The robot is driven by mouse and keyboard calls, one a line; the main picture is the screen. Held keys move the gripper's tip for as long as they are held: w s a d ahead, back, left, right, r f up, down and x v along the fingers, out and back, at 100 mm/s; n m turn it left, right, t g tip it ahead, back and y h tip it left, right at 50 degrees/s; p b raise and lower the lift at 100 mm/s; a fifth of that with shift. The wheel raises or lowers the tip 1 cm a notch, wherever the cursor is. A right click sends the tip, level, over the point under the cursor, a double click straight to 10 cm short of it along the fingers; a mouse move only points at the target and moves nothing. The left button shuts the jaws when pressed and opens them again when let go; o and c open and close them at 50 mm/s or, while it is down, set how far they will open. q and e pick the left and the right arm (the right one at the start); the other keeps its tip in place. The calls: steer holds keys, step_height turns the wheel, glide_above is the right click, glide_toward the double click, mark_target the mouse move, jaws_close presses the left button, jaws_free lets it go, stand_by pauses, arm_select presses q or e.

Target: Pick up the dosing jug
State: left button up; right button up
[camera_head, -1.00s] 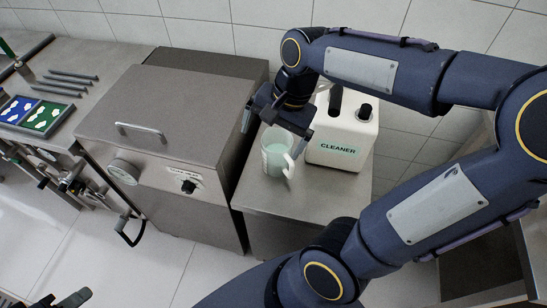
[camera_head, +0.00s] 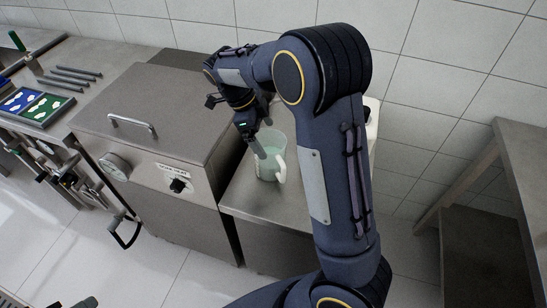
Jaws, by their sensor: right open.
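The dosing jug (camera_head: 271,163) is a translucent pale green cup with a white handle at its right. It stands upright on the steel side table (camera_head: 245,195). My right gripper (camera_head: 257,143) is open at the jug's upper left rim. A finger reaches down at the rim; I cannot tell whether it touches or goes inside. The other finger is hard to make out. My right arm covers the area right of the jug. Only a dark tip of my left gripper (camera_head: 86,302) shows at the bottom left edge.
A steel box machine (camera_head: 140,120) with lid handle, dial and knob stands close left of the jug. The white cleaner canister (camera_head: 372,118) is mostly hidden behind my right arm. A bench (camera_head: 75,55) with rods and trays lies far left.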

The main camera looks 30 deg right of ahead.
mark_target(270, 147)
steer(key=x, duration=0.6)
steer(key=shift+w+a+p, duration=0.1)
steer(key=shift+a+p, duration=0.1)
steer(key=shift+p, duration=0.15)
steer(key=c, duration=1)
